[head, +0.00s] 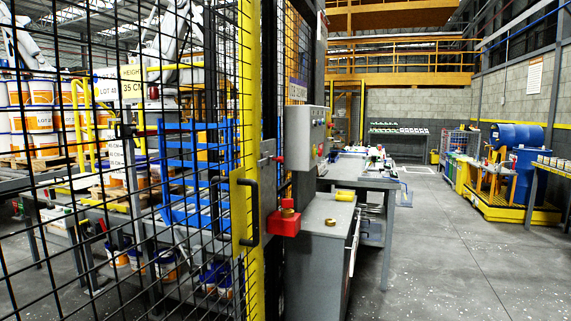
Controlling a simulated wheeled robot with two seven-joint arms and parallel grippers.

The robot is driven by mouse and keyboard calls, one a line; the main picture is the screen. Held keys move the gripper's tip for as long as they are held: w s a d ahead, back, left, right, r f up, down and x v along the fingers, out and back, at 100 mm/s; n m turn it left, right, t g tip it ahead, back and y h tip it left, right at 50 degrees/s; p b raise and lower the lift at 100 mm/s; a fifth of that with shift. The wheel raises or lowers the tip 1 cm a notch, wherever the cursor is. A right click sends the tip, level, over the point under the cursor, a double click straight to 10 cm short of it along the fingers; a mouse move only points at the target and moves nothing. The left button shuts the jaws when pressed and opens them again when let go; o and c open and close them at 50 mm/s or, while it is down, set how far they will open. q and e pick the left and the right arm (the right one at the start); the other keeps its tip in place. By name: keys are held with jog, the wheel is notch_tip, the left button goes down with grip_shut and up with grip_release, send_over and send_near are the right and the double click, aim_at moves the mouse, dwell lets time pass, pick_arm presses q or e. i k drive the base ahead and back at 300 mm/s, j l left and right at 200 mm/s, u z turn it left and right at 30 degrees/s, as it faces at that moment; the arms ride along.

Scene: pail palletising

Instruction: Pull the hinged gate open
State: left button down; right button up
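The hinged gate (243,120) is a black wire-mesh panel with a yellow edge frame, filling the left half of the head view. A black pull handle (249,212) sits on a yellow plate near the gate's edge. A grey latch plate with a red part (268,160) is above and right of the handle, at the post. The gate's edge appears close beside the dark post (301,60); I cannot tell whether there is a gap. Neither of my grippers is in view.
A grey control box (306,136) hangs on the post, above a grey cabinet (322,245) and a red block (285,222). A workbench (370,183) stands behind. Stacked white pails (32,93) and a blue rack (195,170) show through the mesh.

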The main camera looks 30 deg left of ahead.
aim_at(237, 180)
jog(key=i+u, duration=0.2)
jog(key=i, duration=0.35)
jog(key=i+l+u, duration=0.1)
jog(key=i+u, duration=0.15)
jog(key=i, duration=0.25)
jog(key=i+l+u, duration=0.2)
jog(key=i, duration=0.35)
